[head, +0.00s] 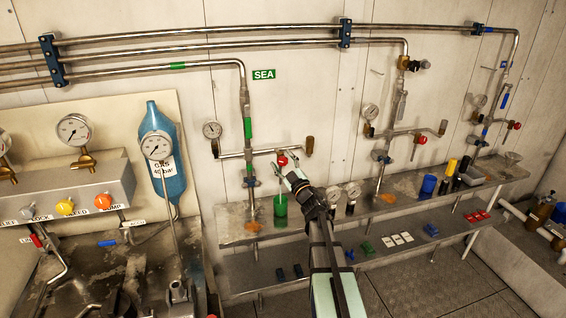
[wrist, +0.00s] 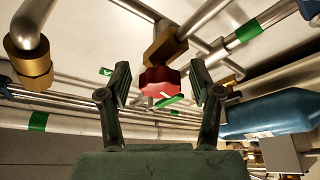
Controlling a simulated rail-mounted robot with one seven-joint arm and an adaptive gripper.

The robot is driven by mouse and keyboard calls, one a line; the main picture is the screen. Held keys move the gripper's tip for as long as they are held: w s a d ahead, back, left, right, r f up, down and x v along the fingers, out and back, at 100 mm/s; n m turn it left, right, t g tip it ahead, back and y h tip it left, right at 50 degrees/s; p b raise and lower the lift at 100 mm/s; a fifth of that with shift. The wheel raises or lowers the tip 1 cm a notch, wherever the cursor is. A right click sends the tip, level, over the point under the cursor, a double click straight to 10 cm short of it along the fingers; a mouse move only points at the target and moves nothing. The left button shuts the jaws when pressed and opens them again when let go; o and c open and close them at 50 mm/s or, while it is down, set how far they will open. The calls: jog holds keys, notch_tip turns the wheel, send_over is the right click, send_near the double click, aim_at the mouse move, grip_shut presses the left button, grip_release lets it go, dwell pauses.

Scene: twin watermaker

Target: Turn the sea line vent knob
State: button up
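The sea line vent knob is a red knob on a brass valve, on the pipe below the green SEA sign (head: 264,75). In the head view the red knob (head: 282,161) shows just at the tip of my gripper (head: 288,168). In the wrist view the knob (wrist: 158,80) sits between and slightly beyond the two fingers of my gripper (wrist: 160,86). The fingers are spread, with a visible gap on each side of the knob. A pale pointer mark and a green piece show at the knob's front.
A green cup (head: 280,204) stands on the shelf (head: 235,227) below the valve. A gauge (head: 212,130) and a brass end cap (head: 309,145) flank the pipe. A blue cylinder (head: 167,185) stands to the left. Other pipes with red knobs are on the right.

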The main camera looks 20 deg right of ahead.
jog(key=a+v, duration=0.1)
jog(key=v, duration=1.1)
jog(key=shift+d, duration=0.5)
